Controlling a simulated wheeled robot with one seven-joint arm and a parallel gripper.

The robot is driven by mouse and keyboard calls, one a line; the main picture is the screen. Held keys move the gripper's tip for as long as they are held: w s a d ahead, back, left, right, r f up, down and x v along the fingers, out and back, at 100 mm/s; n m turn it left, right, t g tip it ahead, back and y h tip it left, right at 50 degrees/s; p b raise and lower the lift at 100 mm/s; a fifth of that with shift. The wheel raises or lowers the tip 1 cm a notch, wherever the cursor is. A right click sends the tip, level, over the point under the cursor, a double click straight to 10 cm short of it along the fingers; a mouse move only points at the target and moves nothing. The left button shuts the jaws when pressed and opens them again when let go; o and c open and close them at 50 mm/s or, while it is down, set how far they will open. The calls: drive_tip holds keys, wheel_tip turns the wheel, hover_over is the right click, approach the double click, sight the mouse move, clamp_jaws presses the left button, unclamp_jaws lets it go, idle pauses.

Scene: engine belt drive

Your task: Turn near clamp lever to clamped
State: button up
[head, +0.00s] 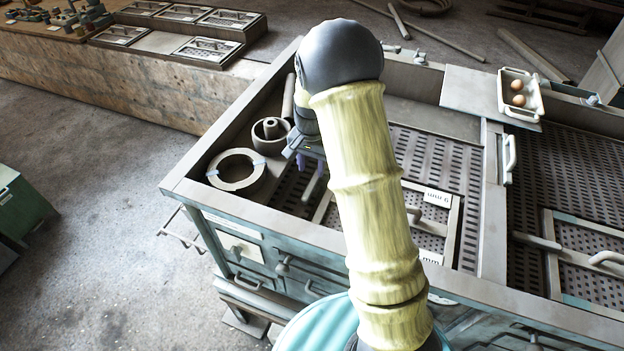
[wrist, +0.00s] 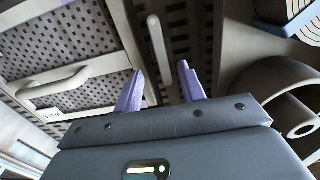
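My gripper (head: 310,164) points down over the left part of the bench, partly hidden by my arm. In the wrist view its two purple fingers (wrist: 160,82) stand apart with nothing held between them. A pale, rod-like lever (wrist: 158,50) shows just past the fingertips, in line with the gap; whether either finger touches it cannot be told. Another lever (head: 413,213) shows right of my arm. Which one is the near clamp lever is not marked.
A flat ring (head: 236,168) and a hollow cylinder (head: 270,134) lie left of my gripper. A framed panel with a handle (wrist: 55,82) is left in the wrist view. The bench's raised rim (head: 280,222) runs along the front. A tray with two eggs (head: 519,95) stands back right.

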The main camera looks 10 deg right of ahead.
sight(311, 186)
wheel_tip(311, 186, down, 6)
drive_tip(key=shift+s+f+p, duration=0.1)
drive_tip(key=shift+f+p, duration=0.15)
drive_tip(key=shift+p, duration=0.55)
drive_tip(key=shift+f, duration=0.45)
clamp_jaws()
